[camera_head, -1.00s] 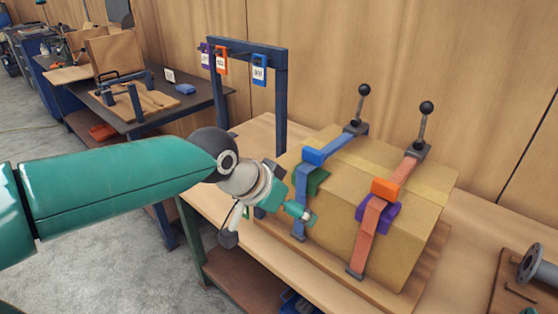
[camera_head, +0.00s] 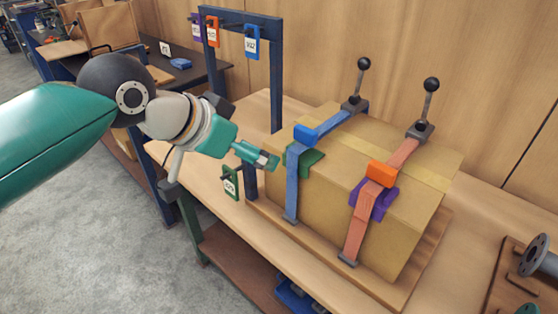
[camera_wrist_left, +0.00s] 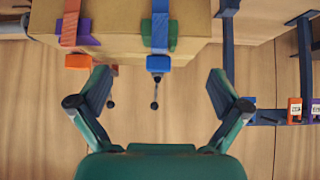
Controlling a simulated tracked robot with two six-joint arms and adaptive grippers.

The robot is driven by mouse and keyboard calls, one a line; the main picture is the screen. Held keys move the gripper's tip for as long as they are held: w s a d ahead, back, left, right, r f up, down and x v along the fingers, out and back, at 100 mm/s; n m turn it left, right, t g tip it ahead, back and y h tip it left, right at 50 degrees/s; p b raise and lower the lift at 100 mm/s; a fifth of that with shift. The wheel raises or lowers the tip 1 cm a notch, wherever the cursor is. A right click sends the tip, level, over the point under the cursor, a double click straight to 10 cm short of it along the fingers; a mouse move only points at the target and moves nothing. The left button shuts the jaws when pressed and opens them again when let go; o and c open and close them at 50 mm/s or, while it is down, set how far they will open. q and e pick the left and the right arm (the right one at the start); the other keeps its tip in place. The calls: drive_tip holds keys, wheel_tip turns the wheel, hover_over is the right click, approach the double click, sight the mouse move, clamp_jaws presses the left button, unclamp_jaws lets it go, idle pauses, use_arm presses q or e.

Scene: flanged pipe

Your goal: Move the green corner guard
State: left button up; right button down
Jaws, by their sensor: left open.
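The green corner guard (camera_head: 312,161) sits on the upper front edge of the cardboard box (camera_head: 335,208), under the blue strap (camera_head: 292,185). In the left wrist view, the green guard (camera_wrist_left: 173,36) shows beside the blue strap (camera_wrist_left: 160,32). My left gripper (camera_head: 268,161) is just left of the guard in the head view, with its tips close to it; contact cannot be told. In the left wrist view my left gripper (camera_wrist_left: 160,88) is open, its fingers wide apart with nothing between them. My right gripper is not in view.
An orange strap (camera_head: 359,222) with a purple guard (camera_head: 384,202) crosses the box to the right. Two black-knobbed levers stand behind the box. A grey flange (camera_head: 535,255) lies far right.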

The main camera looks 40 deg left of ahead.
sight(293, 167)
use_arm(q)
drive_tip(key=x, duration=1.5)
drive_tip(key=shift+f+b, duration=0.1)
drive_tip(key=shift+b, duration=0.25)
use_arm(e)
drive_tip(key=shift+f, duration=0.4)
use_arm(q)
drive_tip(key=c, duration=1.2)
drive_tip(key=shift+a, duration=0.15)
